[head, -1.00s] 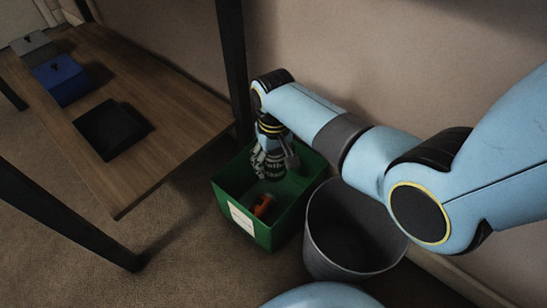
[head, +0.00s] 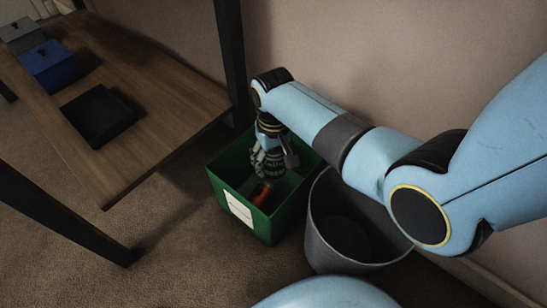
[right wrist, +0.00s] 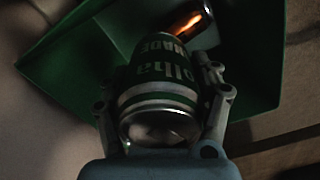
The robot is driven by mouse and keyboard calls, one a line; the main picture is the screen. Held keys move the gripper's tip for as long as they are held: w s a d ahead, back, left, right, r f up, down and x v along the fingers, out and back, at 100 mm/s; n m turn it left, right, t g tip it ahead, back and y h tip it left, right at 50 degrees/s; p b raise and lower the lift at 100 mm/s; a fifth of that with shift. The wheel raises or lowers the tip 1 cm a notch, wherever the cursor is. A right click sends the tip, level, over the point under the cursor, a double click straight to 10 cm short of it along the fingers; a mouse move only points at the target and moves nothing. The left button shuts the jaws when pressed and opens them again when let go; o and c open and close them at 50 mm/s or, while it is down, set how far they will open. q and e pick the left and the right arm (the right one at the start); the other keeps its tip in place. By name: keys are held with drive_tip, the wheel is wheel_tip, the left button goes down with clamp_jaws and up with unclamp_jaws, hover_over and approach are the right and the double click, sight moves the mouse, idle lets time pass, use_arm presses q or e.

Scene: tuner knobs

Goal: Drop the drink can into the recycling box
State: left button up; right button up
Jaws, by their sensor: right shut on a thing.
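The drink can (right wrist: 160,80), dark green with pale lettering and a silver end, is gripped between the fingers of my right gripper (right wrist: 162,110). In the head view, my right gripper (head: 272,158) points down over the green recycling box (head: 265,228), with the can (head: 275,168) at the box's opening. The box has a white label on its front and also shows in the right wrist view (right wrist: 75,70). An orange-red item (head: 260,193) lies inside the box below the can. My left gripper is not in view.
A grey round bin (head: 345,255) stands right beside the box. A wall is behind; carpet in front is clear.

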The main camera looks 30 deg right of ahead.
drive_tip(key=o, duration=1)
drive_tip(key=shift+c, duration=0.2)
wheel_tip(320, 180, up, 12)
